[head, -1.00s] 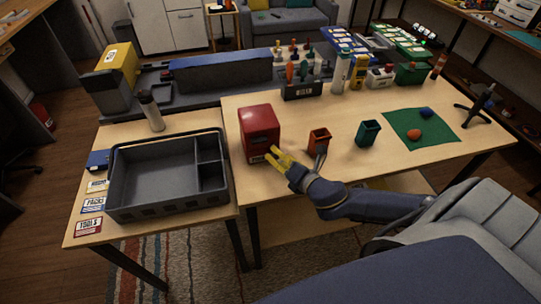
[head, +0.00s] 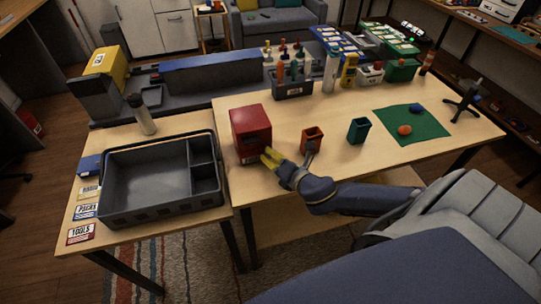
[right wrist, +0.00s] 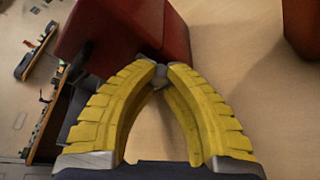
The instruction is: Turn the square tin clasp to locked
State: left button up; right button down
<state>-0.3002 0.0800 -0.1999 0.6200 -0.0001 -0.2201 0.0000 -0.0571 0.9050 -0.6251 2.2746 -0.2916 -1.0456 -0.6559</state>
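The square tin is a red box (head: 250,131) standing upright near the left end of the wooden table; its red side also fills the upper left of the right wrist view (right wrist: 115,35). My right gripper (head: 266,155) is at the tin's lower front right. In the right wrist view, its yellow fingers (right wrist: 161,72) meet at the tips around a small grey piece (right wrist: 159,80), which looks like the clasp, close against the tin. The fingers hide most of it, so I cannot read its turn position. My left gripper is not in view.
An orange-red open bin (head: 312,139) stands just right of my right gripper, with a teal bin (head: 358,130) beyond it. A green mat (head: 425,124) lies farther right. A grey tray (head: 125,213) is on the lower table at left.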

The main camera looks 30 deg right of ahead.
dwell(0.4)
jog(key=shift+m, duration=0.5)
jog(key=c, duration=2.1)
grip_release()
jog(key=shift+c, duration=0.2)
jog(key=o, duration=0.9)
jog(key=shift+d+f+v, duration=0.1)
jog(key=shift+v, duration=2.9)
jog(key=shift+d+f+v, duration=0.1)
jog(key=shift+f+v, duration=0.05)
jog(key=shift+v, duration=2.8)
jog(key=shift+s, duration=0.1)
